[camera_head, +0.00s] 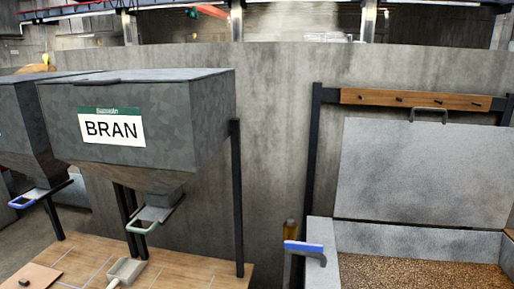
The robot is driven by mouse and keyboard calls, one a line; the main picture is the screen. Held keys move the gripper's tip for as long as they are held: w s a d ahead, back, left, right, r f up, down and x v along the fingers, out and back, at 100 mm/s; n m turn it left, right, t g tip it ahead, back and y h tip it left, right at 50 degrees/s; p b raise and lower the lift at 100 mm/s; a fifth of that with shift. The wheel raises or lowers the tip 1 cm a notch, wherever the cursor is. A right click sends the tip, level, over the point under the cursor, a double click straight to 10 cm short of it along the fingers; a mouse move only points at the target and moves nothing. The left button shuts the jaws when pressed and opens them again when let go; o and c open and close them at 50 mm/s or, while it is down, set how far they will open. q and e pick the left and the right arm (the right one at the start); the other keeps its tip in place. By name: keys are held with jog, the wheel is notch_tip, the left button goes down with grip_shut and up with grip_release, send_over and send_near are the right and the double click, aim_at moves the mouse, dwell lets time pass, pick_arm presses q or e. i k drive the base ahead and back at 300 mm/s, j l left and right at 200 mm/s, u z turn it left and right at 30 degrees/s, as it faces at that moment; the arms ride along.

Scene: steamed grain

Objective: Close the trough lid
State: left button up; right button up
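The trough (324,272) stands at the lower right and holds brown grain (415,272). Its grey metal lid (425,170) stands open, raised almost upright at the back of the trough. A small metal handle (429,114) sits at the lid's top edge, in front of a wooden rail. The trough's front is cut off by the bottom of the picture. Neither of my grippers is in view.
A grey hopper labelled BRAN (195,110) stands at the left on dark legs, with a second hopper (20,125) beside it. A scoop (126,270) lies on the wooden platform (205,272). A blue-handled item (304,247) is at the trough's left corner. A wooden rail (415,99) with pegs spans two dark posts.

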aim_at(442, 173)
jog(key=z, duration=1.35)
